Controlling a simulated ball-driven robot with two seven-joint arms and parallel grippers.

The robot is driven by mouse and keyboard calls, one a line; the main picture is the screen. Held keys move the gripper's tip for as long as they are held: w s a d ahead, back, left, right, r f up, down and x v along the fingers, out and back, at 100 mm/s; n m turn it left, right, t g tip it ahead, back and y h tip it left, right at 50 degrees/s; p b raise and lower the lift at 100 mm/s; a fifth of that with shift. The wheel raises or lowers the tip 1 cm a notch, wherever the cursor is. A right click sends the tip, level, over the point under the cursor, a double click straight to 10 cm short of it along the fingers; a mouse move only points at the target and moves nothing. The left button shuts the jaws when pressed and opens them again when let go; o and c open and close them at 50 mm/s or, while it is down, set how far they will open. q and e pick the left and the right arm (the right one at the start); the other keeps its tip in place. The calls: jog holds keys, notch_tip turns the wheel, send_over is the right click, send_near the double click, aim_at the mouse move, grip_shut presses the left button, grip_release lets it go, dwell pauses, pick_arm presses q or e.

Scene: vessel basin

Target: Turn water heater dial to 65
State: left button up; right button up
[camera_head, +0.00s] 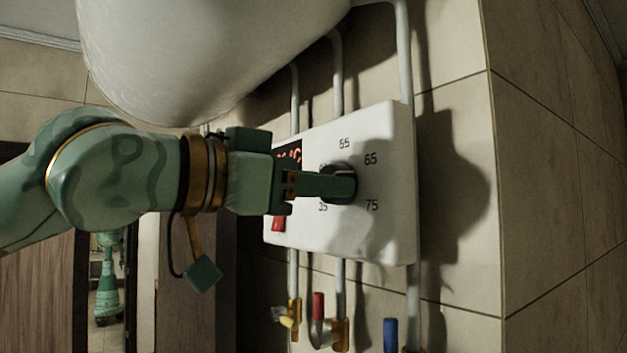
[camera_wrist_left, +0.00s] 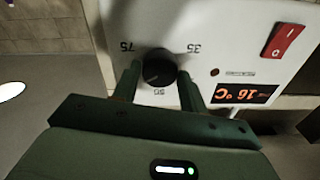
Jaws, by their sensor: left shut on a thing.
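The black round dial (camera_head: 342,170) sits on the front of the white heater control box (camera_head: 385,230), with 55, 65 and 75 printed around it. My left gripper (camera_head: 350,186) comes from the left and is shut on the dial, covering part of it and the labels on its left. I cannot tell where the dial points. My right gripper is not in view.
The box has a lit display (camera_wrist_left: 245,94), upside down in the wrist view and apparently reading 16 °C, and a red rocker switch (camera_wrist_left: 283,40). The white tank (camera_head: 210,50) hangs above. Pipes with valves (camera_head: 340,333) run below. A tiled wall (camera_head: 550,170) stands at right.

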pick_arm(q)
jog(key=shift+f, duration=0.3)
jog(key=o, duration=1)
jog(key=shift+r, duration=0.1)
jog(key=shift+r, duration=0.1)
jog(key=shift+s+a, duration=0.1)
jog(key=b+v, duration=0.1)
jog(key=v, duration=1.5)
jog(key=shift+b, duration=0.35)
